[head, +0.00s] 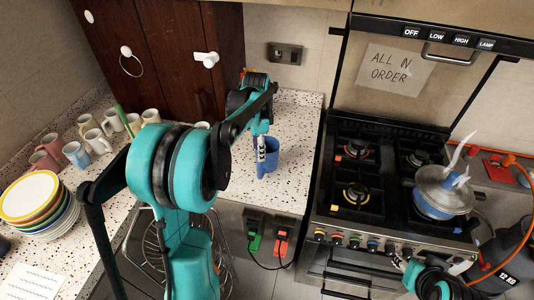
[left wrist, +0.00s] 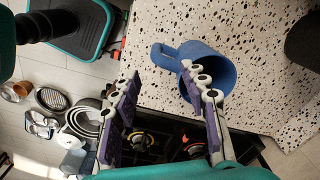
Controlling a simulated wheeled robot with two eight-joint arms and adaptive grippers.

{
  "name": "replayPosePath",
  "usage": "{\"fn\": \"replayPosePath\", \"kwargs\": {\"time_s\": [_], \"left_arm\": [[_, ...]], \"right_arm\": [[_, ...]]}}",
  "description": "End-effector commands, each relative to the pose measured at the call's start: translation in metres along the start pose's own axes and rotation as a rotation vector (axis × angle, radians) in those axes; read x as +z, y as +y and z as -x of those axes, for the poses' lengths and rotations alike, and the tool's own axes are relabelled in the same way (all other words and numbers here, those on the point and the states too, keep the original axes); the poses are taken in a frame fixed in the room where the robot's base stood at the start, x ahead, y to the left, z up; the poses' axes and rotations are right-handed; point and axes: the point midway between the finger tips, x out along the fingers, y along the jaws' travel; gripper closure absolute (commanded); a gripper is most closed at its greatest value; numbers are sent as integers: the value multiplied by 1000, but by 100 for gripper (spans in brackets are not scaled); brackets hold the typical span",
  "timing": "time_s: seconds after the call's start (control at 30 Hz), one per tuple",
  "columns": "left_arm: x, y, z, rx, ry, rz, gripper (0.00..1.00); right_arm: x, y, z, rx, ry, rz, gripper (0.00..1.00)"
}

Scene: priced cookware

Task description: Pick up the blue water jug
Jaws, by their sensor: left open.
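The blue water jug (head: 271,156) stands on the speckled counter near its front edge, left of the stove. My left gripper (head: 261,148) is open at the jug's left side. In the left wrist view the jug (left wrist: 216,64) shows its dark mouth, and its handle (left wrist: 165,58) lies between the open fingertips of my left gripper (left wrist: 158,72). One finger overlaps the jug's rim; whether it is inside the mouth I cannot tell. My right arm shows at the lower right of the head view, with its gripper (head: 452,266) only partly visible.
The stove (head: 375,190) stands to the right, with a lidded blue pot (head: 440,201) on it. Several mugs (head: 75,153) and a stack of plates (head: 35,203) occupy the left counter. The speckled counter (head: 297,125) behind the jug is clear.

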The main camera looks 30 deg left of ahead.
Motion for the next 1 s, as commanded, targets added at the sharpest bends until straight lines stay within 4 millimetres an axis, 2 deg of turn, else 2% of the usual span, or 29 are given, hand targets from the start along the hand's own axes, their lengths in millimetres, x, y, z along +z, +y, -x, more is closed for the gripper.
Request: {"fn": "replayPosePath", "kwargs": {"time_s": [0.17, 0.4, 0.7, 1.0], "left_arm": [[1, -4, -27, 9, -4, -13, 56], [1, -3, -76, 7, -4, -12, 56], [1, -3, -102, 7, -4, -11, 56], [1, -3, -150, 6, -3, -11, 56]], "right_arm": [[4, 0, -5, 0, 0, 0, 60], [11, 0, -15, 0, 0, 0, 60], [14, 0, -19, 0, 0, 0, 60], [21, 0, -29, 0, 0, 0, 60]]}}
